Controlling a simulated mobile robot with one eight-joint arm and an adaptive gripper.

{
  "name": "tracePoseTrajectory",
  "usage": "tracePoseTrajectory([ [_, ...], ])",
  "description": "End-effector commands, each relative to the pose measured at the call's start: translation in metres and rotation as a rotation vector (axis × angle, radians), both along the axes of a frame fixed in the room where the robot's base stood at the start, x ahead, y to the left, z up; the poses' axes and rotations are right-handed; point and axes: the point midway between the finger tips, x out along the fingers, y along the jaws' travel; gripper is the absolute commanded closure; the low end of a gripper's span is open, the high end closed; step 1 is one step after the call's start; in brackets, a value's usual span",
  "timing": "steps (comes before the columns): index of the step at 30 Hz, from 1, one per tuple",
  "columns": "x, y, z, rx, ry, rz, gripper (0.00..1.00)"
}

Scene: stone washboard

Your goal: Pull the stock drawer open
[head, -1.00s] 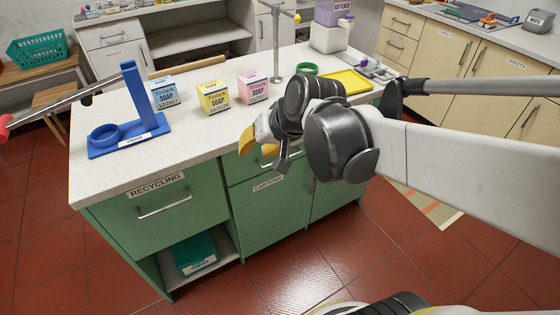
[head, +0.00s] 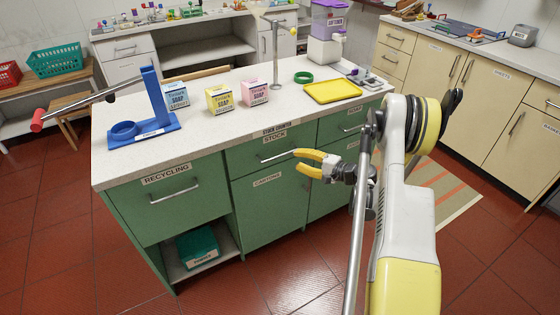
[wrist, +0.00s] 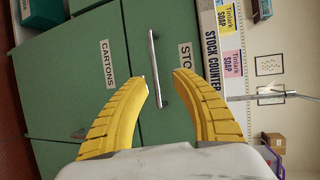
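The stock drawer (head: 250,159) is the shut green front labelled STOCK, below the counter edge. In the wrist view its STOCK label (wrist: 185,57) is partly hidden by my right finger. The drawer's silver bar handle (head: 272,157) runs across the front. In the wrist view the handle (wrist: 153,50) shows upright, ahead of the gap between my fingertips. My gripper (head: 297,161) has two yellow fingers, spread open and empty, near the handle's right end in the head view. I cannot tell whether a fingertip touches the handle.
A cartons door (head: 268,205) is below the stock drawer, and a recycling drawer (head: 165,205) is to the left. The counter top (head: 215,130) holds soap boxes (head: 220,98), a yellow tray (head: 333,91) and a blue stand (head: 158,105). Red tiled floor (head: 290,275) is open in front.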

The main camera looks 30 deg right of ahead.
Motion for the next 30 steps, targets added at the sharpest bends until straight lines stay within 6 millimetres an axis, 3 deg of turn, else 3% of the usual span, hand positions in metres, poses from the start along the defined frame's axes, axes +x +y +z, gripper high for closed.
tracePoseTrajectory([
  [7, 0.0, -0.006, -0.017, 0.042, -0.027, -0.016, 0.68],
  [21, 0.076, 0.029, -0.034, 0.039, -0.026, -0.015, 0.68],
  [30, 0.09, 0.036, -0.034, 0.039, -0.025, -0.017, 0.68],
])
